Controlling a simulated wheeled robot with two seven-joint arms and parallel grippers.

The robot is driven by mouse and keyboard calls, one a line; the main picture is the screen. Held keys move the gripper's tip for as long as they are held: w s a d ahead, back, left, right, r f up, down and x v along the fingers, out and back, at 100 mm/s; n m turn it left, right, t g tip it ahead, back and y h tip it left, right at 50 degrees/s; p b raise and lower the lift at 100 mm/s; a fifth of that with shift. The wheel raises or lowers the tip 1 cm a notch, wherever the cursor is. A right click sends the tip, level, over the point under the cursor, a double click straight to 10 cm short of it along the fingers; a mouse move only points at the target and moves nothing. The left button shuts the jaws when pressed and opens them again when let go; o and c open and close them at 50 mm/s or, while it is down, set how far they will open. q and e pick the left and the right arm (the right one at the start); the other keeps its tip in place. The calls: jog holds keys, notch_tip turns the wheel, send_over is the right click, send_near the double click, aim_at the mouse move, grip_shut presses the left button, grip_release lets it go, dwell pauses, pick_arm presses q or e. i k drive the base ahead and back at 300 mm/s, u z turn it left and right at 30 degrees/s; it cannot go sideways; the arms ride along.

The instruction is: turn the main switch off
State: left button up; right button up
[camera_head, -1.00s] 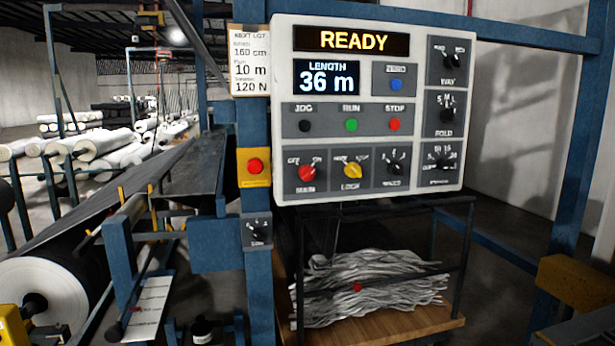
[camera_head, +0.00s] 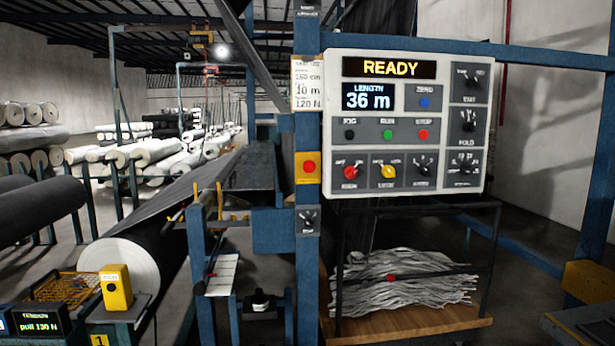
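The main switch (camera_head: 350,172) is a red rotary knob at the lower left of the white control panel (camera_head: 404,195), with small OFF and ON marks above it. Its exact pointer angle is too small to tell. The panel display (camera_head: 390,67) reads READY, and the length screen (camera_head: 368,96) reads 36 m. A yellow knob (camera_head: 388,171) sits just right of the main switch. Neither of my grippers is in view, and nothing touches the panel.
A red button on a yellow plate (camera_head: 309,168) is left of the panel on a blue post. A cart with grey folded fabric (camera_head: 405,280) stands below the panel. A large fabric roll (camera_head: 120,265) and a yellow box (camera_head: 116,288) are at left.

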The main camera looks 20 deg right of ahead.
aim_at(351, 172)
jog(key=u, duration=0.35)
jog(key=i, duration=1)
